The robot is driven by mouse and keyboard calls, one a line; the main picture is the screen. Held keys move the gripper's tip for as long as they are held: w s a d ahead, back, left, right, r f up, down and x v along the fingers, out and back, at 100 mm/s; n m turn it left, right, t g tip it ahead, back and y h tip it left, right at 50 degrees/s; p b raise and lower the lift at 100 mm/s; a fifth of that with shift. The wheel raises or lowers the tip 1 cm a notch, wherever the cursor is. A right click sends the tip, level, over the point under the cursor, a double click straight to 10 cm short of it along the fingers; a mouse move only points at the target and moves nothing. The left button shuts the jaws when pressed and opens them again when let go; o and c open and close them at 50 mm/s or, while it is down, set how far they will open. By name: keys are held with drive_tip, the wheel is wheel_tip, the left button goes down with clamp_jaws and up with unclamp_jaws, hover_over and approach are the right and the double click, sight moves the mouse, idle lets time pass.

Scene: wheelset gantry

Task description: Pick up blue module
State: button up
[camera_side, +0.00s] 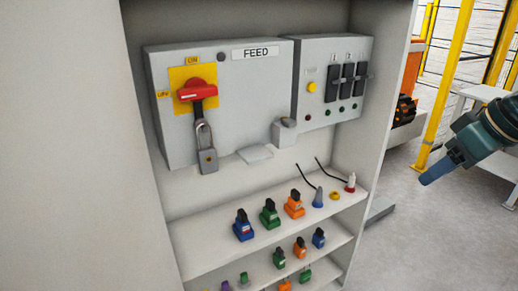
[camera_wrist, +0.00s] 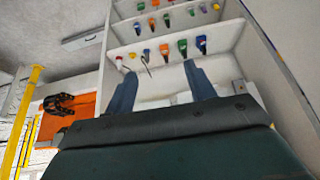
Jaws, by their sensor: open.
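A blue module (camera_side: 244,230) with a dark top sits at the left of a row on the cabinet's upper shelf, beside a green module (camera_side: 270,218) and an orange module (camera_side: 295,207). A second, smaller-looking blue module (camera_side: 319,238) stands on the shelf below. My gripper (camera_side: 424,180) is at the right of the side view, outside the cabinet and apart from every module. In the wrist view, which shows the cabinet upside down, my gripper (camera_wrist: 160,69) has its two fingers spread with nothing between them. The upper-shelf blue module (camera_wrist: 201,46) appears beyond the right fingertip.
A FEED panel (camera_side: 220,100) with a red switch handle and a padlock (camera_side: 206,155) hangs above the shelves. A blue plug, yellow ring and red-white plug (camera_side: 350,183) stand at the shelf's right. A yellow post (camera_side: 448,85) and a white table (camera_side: 490,108) are behind my arm.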

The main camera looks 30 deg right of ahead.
drive_tip(key=w+a, duration=0.3)
drive_tip(key=w, duration=0.7)
hover_over(244, 214)
drive_tip(key=s, duration=0.6)
wheel_tip(244, 214, down, 23)
drive_tip(key=shift+w+a, duration=0.1)
drive_tip(key=shift+w, duration=0.05)
drive_tip(key=shift+x, duration=4.2)
drive_tip(key=shift+w, duration=0.2)
drive_tip(key=shift+x, duration=2.5)
